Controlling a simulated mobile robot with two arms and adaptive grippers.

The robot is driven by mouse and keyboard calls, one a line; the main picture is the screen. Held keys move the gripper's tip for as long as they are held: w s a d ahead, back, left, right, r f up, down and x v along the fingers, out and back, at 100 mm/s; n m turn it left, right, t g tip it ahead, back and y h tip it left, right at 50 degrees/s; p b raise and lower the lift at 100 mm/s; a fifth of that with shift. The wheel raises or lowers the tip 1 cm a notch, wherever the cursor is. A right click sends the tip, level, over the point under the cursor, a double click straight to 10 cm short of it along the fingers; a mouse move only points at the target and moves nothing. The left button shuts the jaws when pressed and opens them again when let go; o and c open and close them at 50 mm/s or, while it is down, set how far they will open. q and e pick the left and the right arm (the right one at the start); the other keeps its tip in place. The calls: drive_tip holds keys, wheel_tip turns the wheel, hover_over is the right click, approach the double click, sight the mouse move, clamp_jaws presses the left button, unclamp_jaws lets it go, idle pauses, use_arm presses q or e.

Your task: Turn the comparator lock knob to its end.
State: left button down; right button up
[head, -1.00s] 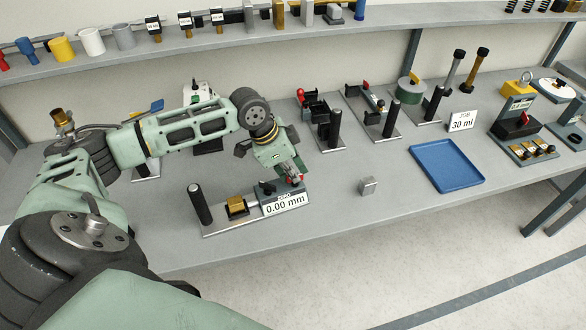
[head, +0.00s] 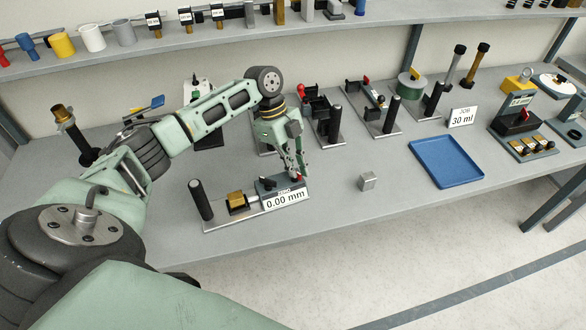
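The comparator (head: 226,223) stands near the front edge of the bench in the head view. It has a plate, a black post, a brass block and a label reading 0.00 mm. A small red knob (head: 297,179) shows at the top right of its dark body, by my fingertips. My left gripper (head: 299,174) points down over this end of the comparator, its fingertips at the red knob. The fingers partly cover the knob, and I cannot tell whether they touch or grip it. My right gripper is out of view.
A small grey block (head: 367,181) and a blue tray (head: 447,164) lie to the right of the comparator. Other fixtures with black posts (head: 335,125) stand behind. A shelf (head: 180,49) with cups and weights runs along the back. The bench front is clear.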

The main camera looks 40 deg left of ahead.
use_arm(q)
drive_tip(key=m+g+b, duration=0.1)
drive_tip(key=m, duration=0.4)
drive_tip(key=shift+w+d+r+g+y+b, duration=0.1)
drive_tip(key=shift+w+g+y+b, duration=0.05)
drive_tip(key=shift+g+y+b, duration=0.2)
idle(0.4)
drive_tip(key=c, duration=2)
unclamp_jaws()
drive_tip(key=v, duration=1.2)
drive_tip(key=shift+w+d, duration=0.1)
